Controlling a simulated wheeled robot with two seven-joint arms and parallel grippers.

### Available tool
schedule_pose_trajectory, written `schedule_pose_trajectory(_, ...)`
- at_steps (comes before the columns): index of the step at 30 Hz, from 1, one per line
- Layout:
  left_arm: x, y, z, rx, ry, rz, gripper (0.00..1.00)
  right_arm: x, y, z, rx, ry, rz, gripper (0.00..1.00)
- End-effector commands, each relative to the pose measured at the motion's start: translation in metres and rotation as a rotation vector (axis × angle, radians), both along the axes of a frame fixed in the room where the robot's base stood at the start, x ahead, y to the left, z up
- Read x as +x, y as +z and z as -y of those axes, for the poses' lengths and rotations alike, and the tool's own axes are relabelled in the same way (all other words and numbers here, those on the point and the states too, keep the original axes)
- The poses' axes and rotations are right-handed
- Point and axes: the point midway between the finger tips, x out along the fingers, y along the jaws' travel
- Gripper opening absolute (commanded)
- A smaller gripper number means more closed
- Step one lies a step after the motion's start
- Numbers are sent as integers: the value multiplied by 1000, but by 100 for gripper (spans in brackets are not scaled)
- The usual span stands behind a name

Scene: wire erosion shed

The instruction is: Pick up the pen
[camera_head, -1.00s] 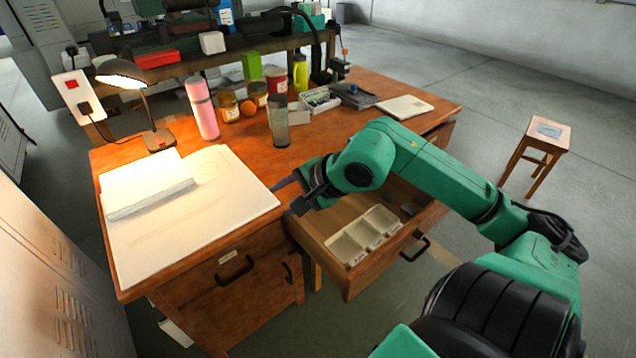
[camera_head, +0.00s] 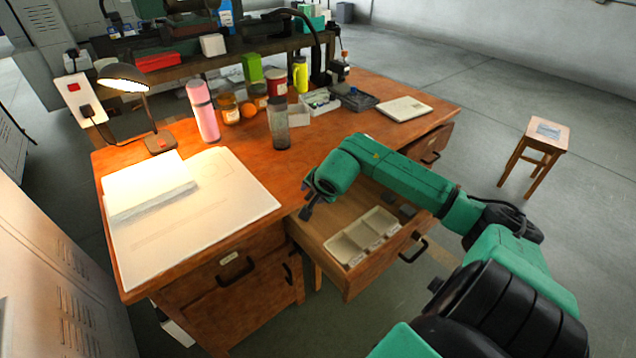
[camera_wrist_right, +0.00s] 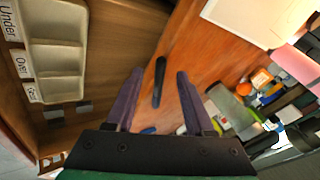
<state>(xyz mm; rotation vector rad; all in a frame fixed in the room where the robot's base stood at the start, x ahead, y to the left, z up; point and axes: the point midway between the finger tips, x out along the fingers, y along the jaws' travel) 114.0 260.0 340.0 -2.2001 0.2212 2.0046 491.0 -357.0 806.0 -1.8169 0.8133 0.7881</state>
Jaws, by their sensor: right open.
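In the right wrist view a slim dark stick-like object, which looks like the pen (camera_wrist_right: 159,82), lies by the boundary between the orange-brown desktop and the open drawer. I cannot tell exactly which surface it rests on. My right gripper (camera_wrist_right: 158,76) is open, with the dark object showing between its two fingers and no contact visible. In the head view the right gripper (camera_head: 307,206) points down at the desk's front edge, beside the open drawer (camera_head: 340,275). The pen cannot be made out there. My left gripper is not in view.
The drawer holds a pale divided tray (camera_head: 362,236). On the desk (camera_head: 245,150) stand a grey tumbler (camera_head: 279,125), a pink bottle (camera_head: 203,110) and a lit lamp (camera_head: 127,82). Large paper sheets (camera_head: 200,220) cover the left side. A small stool (camera_head: 540,145) stands at right.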

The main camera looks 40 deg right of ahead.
Motion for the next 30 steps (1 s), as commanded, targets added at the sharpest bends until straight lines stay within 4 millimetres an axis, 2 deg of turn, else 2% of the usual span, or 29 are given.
schedule_pose_trajectory(3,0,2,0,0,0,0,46,9,-11,3,2,0,2,54)
schedule_pose_trajectory(9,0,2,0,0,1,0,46,10,-14,3,0,1,1,54)
schedule_pose_trajectory(10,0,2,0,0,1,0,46,10,-14,3,0,1,1,46)
schedule_pose_trajectory(13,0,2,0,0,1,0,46,10,-14,3,0,1,1,8)
schedule_pose_trajectory(14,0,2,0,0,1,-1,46,10,-14,3,0,1,1,0)
schedule_pose_trajectory(25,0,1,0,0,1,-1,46,10,-11,3,-1,1,1,0)
schedule_pose_trajectory(30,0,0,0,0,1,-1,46,11,8,4,-4,1,5,0)
